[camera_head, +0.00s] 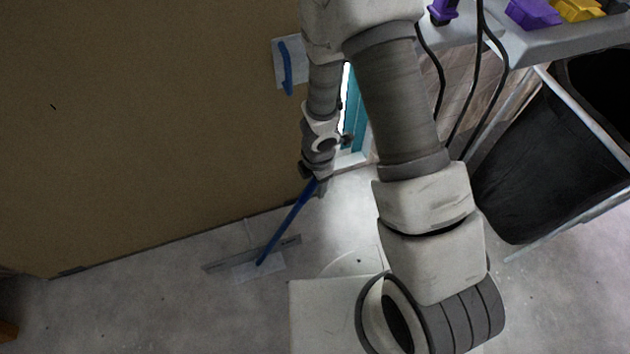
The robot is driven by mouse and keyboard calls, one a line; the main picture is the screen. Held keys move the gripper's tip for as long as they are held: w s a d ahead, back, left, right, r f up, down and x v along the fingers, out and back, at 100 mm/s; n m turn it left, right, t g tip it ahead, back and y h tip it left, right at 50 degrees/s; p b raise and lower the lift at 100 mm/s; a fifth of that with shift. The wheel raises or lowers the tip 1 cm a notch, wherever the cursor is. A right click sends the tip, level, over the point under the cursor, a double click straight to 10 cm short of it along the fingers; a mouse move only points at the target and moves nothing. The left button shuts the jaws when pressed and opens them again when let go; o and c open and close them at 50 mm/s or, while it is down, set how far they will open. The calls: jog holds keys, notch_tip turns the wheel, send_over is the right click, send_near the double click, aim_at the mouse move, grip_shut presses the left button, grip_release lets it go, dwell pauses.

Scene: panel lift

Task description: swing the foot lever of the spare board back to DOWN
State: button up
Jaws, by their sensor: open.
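A large brown board (150,130) fills the left of the head view. Near its lower edge a blue foot lever (287,222) rises at a slant from a flat plate (268,268) on the floor, leaning up and to the right. My gripper (319,188) is open, pointing down at the upper end of the lever. The lever's tip is partly hidden by the gripper. I cannot tell whether the lever is between the fingers or only beside them. A grey strip (225,264) lies by the plate.
A blue handle on a pale plate (278,72) is on the board's right side. To the right stand a black bin (530,165) in a metal frame, hanging black cables, and a grey shelf (560,38) with purple and yellow items. The floor in front of the board is mostly clear.

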grip_shut()
dwell(1.3)
